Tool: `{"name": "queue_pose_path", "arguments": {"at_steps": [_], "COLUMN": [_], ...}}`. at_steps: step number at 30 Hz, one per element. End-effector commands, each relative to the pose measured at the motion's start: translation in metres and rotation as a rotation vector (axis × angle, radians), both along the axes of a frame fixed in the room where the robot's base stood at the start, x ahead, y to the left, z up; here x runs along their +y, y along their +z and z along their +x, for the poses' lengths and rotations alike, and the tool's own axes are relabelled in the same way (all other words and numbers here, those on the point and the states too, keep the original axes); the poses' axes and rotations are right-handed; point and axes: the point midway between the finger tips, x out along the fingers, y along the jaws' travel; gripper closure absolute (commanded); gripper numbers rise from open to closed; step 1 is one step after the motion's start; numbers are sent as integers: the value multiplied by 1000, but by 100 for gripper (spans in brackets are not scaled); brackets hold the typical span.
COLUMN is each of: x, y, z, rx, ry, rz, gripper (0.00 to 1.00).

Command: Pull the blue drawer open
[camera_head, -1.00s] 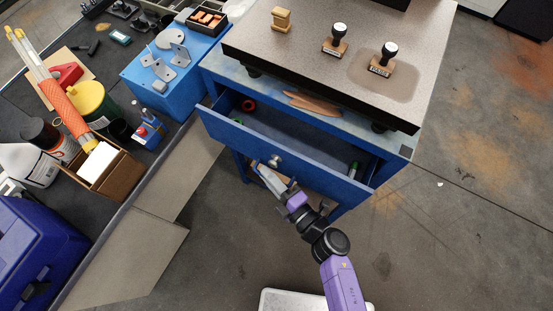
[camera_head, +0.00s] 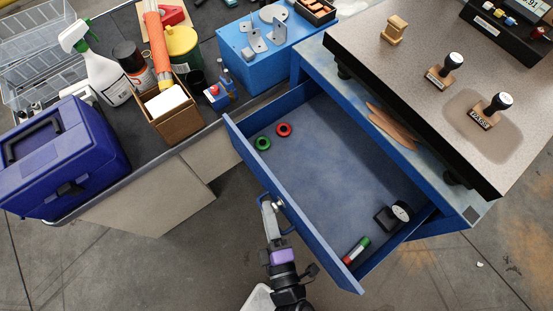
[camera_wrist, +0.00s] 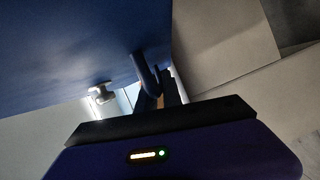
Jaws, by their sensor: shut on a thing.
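The blue drawer (camera_head: 235,140) stands far out of the blue bench, its inside in plain view.
The drawer holds a green ring (camera_head: 263,143), a red ring (camera_head: 284,130), a dial gauge (camera_head: 400,211) and a red-and-green tube (camera_head: 356,250). A stone plate (camera_head: 420,90) tops the bench. At left a dark table carries a blue toolbox (camera_head: 60,155). Floor lies open in front.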

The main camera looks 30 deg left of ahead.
Motion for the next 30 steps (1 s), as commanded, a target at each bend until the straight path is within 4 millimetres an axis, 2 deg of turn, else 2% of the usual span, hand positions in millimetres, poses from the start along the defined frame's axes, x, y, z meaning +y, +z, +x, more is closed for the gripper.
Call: {"name": "queue_pose_path", "arguments": {"at_steps": [15, 16, 18, 19, 30], "x": [1, 1, 1, 1, -1], "y": [-2, -2, -2, -2, -1], "z": [-6, -6, -6, -6, -8], "rx": [5, 4, 4, 4, 2], "ry": [-1, -1, -1, -1, -1], "rz": [-3, -3, -3, -3, -1], "gripper": [100, 86, 72, 69, 69]}}
